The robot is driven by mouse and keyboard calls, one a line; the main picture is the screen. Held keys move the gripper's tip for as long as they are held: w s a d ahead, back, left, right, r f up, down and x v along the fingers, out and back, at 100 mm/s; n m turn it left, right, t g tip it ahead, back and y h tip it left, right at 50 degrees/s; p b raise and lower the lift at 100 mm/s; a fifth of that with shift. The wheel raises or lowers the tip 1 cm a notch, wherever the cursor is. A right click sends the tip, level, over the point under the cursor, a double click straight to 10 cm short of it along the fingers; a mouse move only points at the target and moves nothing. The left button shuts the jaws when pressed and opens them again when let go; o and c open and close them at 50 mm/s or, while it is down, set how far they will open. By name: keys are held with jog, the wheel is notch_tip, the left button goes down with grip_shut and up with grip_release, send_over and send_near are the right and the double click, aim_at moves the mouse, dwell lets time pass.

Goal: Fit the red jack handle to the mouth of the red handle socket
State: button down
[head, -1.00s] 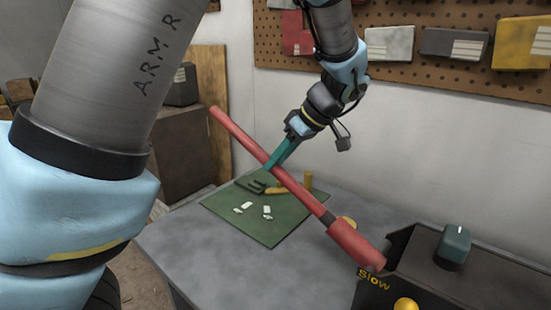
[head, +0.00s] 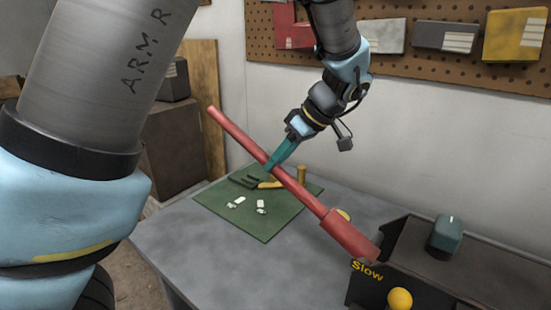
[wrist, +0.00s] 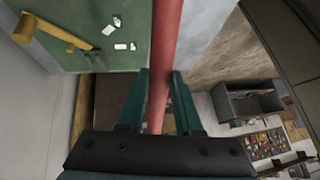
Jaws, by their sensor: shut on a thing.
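The red jack handle (head: 235,132) is a long thin rod that slants from upper left down to the right. My gripper (head: 271,166) is shut on it around its middle. In the wrist view the handle (wrist: 166,40) runs between the teal fingers of my gripper (wrist: 162,78). The red handle socket (head: 348,236) is a thicker red tube at the right, beside the dark machine housing. The handle's lower end meets the socket's upper mouth, roughly in line with it, with no gap visible. How deep it sits inside is hidden.
A green mat (head: 240,215) on the grey table (head: 205,260) carries small white pieces and a yellow-handled tool. The dark control box (head: 430,265) has a teal knob (head: 446,236) and a yellow knob (head: 400,299). The table's front area is clear.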

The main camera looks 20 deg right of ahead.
jog(key=shift+s+d+f, duration=0.2)
jog(key=shift+s+d, duration=0.05)
jog(key=shift+s, duration=0.15)
jog(key=c, duration=0.5)
grip_release()
jog(key=b+v, duration=0.1)
jog(key=v, duration=0.9)
jog(key=shift+s+d+r+b, duration=0.15)
jog(key=shift+s+r+b, duration=0.05)
jog(key=shift+r+b, duration=0.1)
